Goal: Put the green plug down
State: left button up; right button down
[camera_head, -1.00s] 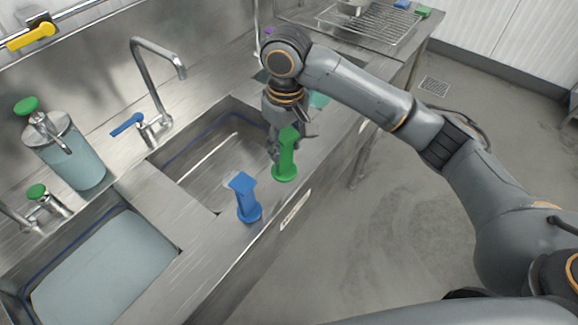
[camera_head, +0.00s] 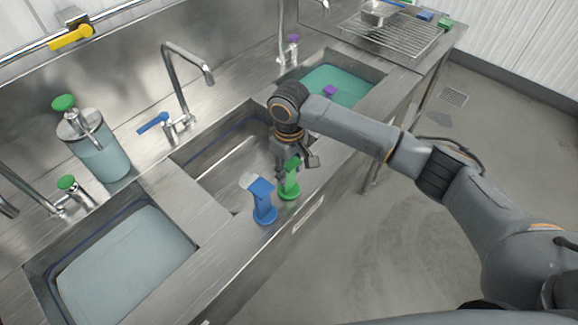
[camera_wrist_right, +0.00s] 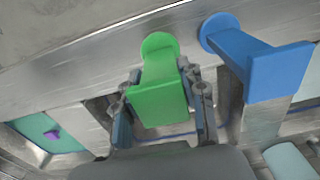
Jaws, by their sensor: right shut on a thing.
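The green plug (camera_head: 290,186) is upright at the front rim of the middle basin, its round flange downward. I cannot tell whether the flange touches the steel. My right gripper (camera_head: 291,168) comes from above and is shut on the upper part of the green plug; in the right wrist view its fingers (camera_wrist_right: 163,112) lie on either side of the green plug (camera_wrist_right: 158,88). A blue plug (camera_head: 264,205) stands upright on the rim just left of it, close but apart; it also shows in the right wrist view (camera_wrist_right: 262,62). My left gripper is out of view.
The middle basin (camera_head: 215,165) holds no visible water. The left basin (camera_head: 125,265) holds pale blue water, and the right basin (camera_head: 345,84) teal water with a small purple thing (camera_head: 329,91). A tap (camera_head: 185,75) and a soap dispenser (camera_head: 95,145) stand behind. The floor in front is clear.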

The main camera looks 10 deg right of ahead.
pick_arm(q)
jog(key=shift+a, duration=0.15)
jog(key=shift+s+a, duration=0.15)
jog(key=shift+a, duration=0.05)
pick_arm(e)
jog(key=c, duration=0.8)
grip_release()
jog(key=shift+f, duration=0.15)
pick_arm(q)
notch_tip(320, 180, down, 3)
jog(key=b, duration=0.3)
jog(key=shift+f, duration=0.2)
pick_arm(e)
notch_tip(320, 180, up, 12)
jog(key=shift+r, duration=0.2)
jog(key=shift+f, duration=0.1)
